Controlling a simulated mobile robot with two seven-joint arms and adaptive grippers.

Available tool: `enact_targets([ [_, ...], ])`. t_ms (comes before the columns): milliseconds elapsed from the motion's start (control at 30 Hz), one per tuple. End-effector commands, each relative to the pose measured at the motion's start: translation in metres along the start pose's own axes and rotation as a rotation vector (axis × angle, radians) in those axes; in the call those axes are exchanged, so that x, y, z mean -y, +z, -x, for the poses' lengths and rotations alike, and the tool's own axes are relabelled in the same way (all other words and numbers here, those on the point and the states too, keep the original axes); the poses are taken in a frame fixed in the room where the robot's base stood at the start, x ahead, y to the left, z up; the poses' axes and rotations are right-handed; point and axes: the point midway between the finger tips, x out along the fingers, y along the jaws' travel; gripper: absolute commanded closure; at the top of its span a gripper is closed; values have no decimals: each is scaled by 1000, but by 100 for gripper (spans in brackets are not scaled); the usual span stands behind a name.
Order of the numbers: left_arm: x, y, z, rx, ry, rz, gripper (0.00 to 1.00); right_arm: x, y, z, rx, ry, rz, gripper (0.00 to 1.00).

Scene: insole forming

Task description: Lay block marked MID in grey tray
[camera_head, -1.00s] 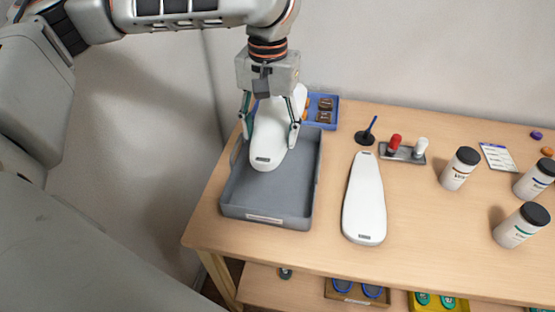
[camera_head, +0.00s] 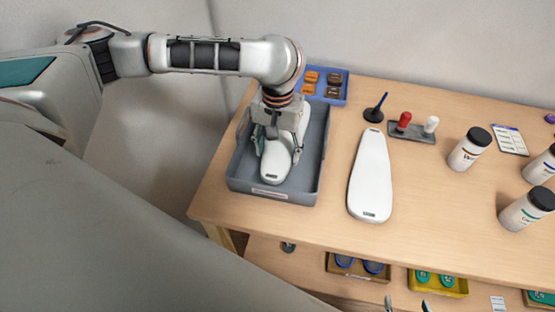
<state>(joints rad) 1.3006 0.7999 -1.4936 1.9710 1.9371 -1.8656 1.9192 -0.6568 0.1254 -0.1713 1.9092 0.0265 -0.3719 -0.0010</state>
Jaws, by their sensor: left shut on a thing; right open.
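The grey tray (camera_head: 233,176) stands at the left end of the table. A white insole-shaped block (camera_head: 276,168) is inside the tray's outline, lengthwise, with a dark label at its near end too small to read. My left gripper (camera_head: 277,158) is shut on this block from above, one finger on each side. The gripper and wrist hide the block's far part, and I cannot tell if it touches the tray floor. A second white block (camera_head: 370,175) lies on the table right of the tray; its label is also unreadable.
A blue bin (camera_head: 340,88) with orange and brown pieces stands behind the tray. A dark stand with a blue stick (camera_head: 376,108), a holder with red and white pegs (camera_head: 411,131) and several bottles (camera_head: 470,148) are to the right. A lower shelf (camera_head: 310,262) holds small bins.

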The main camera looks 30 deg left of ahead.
Motion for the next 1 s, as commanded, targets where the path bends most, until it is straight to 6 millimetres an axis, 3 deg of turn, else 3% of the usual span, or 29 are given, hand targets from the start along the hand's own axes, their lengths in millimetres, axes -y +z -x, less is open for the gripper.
enact_targets([
  [400, 0, -1, -40, -3, 1, 0, 78, 2, -4, -1, -6, 1, -11, 40],
  [767, 0, -1, -43, -3, 1, 0, 78, 2, -4, -1, -6, 1, -10, 40],
  [800, 0, 0, -44, -1, 0, 0, 35, 2, -4, -1, -6, 1, -9, 40],
  [833, 0, 0, -44, -1, 0, 0, 27, 2, -4, -1, -6, 1, -8, 40],
  [1000, 0, 0, -44, -1, 0, 0, 26, 0, -3, -1, -5, 0, -1, 40],
])
